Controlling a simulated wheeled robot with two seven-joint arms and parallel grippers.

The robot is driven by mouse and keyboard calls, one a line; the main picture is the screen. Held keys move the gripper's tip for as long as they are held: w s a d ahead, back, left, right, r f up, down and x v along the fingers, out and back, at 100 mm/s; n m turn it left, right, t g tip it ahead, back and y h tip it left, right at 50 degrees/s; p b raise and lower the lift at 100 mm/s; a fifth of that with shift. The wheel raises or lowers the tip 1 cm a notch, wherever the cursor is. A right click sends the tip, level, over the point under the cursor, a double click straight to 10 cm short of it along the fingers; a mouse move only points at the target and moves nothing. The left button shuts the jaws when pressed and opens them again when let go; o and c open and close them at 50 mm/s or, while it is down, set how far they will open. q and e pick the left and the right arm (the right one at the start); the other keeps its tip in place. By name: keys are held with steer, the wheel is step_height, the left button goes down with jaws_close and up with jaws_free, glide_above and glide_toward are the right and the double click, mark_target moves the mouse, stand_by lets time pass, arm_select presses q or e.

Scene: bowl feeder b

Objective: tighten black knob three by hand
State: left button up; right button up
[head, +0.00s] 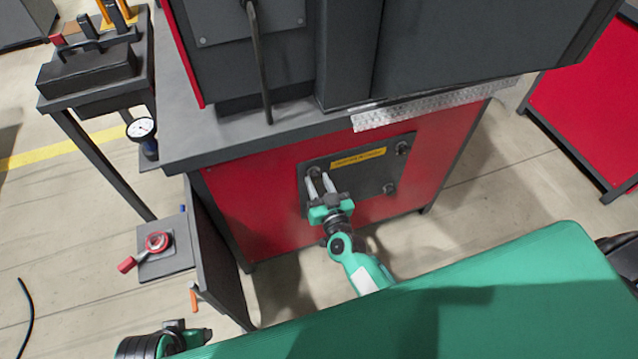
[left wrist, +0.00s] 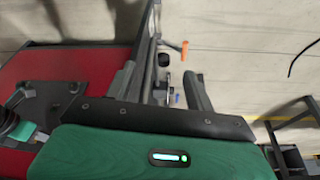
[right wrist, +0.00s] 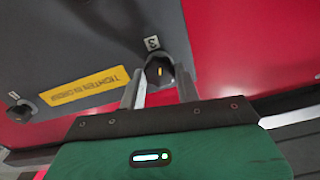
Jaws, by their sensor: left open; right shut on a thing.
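Black knob three (right wrist: 160,70) has a yellow mark on its face and a "3" label beside it in the right wrist view. It sits at a corner of the dark grey panel (head: 352,182), at the panel's upper left in the head view. My right gripper (right wrist: 160,88) has a finger on each side of the knob and is shut on it; it also shows in the head view (head: 320,182). My left gripper (left wrist: 162,82) is open and empty, away from the panel, with floor and stand parts beyond its fingers.
Other black knobs sit at the panel's upper right (head: 403,148) and lower right (head: 389,188). A yellow label (head: 358,157) lies between the upper knobs. A side stand holds a red-handled part (head: 157,242) and an orange lever (head: 193,300).

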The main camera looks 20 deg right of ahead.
steer(key=shift+m, duration=0.3)
steer(key=shift+m+p, duration=0.35)
steer(key=shift+m, duration=0.55)
steer(key=m, duration=0.3)
steer(key=shift+m, duration=0.3)
steer(key=m, duration=0.4)
steer(key=shift+m, duration=0.3)
steer(key=m, duration=0.2)
steer(key=shift+f+m, duration=0.1)
steer(key=shift+m, duration=0.2)
steer(key=m, duration=0.3)
steer(key=shift+b, duration=0.35)
arm_select(q)
steer(key=shift+r, duration=0.45)
arm_select(e)
steer(key=shift+m, duration=1.1)
